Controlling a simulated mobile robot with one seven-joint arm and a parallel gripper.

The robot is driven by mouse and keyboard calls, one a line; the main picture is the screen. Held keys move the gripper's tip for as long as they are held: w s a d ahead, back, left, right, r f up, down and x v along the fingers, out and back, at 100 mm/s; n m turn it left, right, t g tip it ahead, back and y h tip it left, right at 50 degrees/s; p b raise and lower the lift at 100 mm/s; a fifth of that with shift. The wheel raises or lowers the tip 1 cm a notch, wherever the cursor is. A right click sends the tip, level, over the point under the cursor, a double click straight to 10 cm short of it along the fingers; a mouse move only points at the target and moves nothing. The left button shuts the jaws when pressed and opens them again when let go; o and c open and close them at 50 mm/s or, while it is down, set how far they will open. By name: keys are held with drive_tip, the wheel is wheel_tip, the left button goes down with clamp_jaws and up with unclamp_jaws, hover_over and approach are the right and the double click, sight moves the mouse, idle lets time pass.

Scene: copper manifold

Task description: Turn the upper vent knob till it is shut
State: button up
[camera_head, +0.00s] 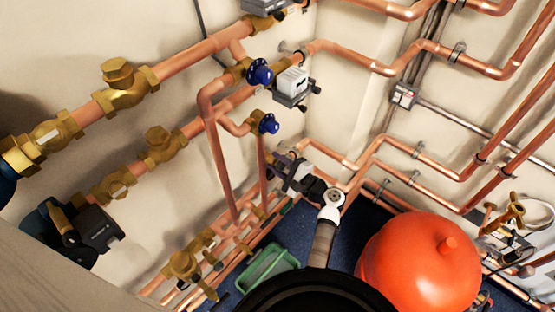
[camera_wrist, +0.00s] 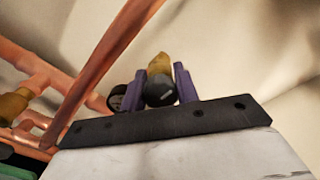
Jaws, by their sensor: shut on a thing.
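In the wrist view, my gripper (camera_wrist: 162,84) has its two purple fingers on either side of a black round knob (camera_wrist: 160,92) with a pale mark on its face. A brass fitting (camera_wrist: 158,63) shows just behind this knob. A second dark round part (camera_wrist: 117,98) sits left of the left finger. In the head view, my gripper (camera_head: 284,162) reaches toward the wall low down, below two blue knobs, and hides the knob it holds. I cannot tell from the views how far the knob is turned, nor be sure that it is the upper vent knob.
An upper blue knob (camera_head: 260,72) and a lower blue knob (camera_head: 268,123) sit on the pipework above my gripper. Copper pipes (camera_head: 220,165) run close on the left. A red tank (camera_head: 422,265) stands right of my arm; a green tray (camera_head: 265,268) lies below.

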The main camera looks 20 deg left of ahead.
drive_tip(key=shift+m, duration=0.5)
drive_tip(key=o, duration=1)
drive_tip(key=shift+c, duration=0.2)
drive_tip(key=b+v, duration=0.2)
drive_tip(key=v, duration=1.2)
drive_tip(key=shift+b, duration=0.35)
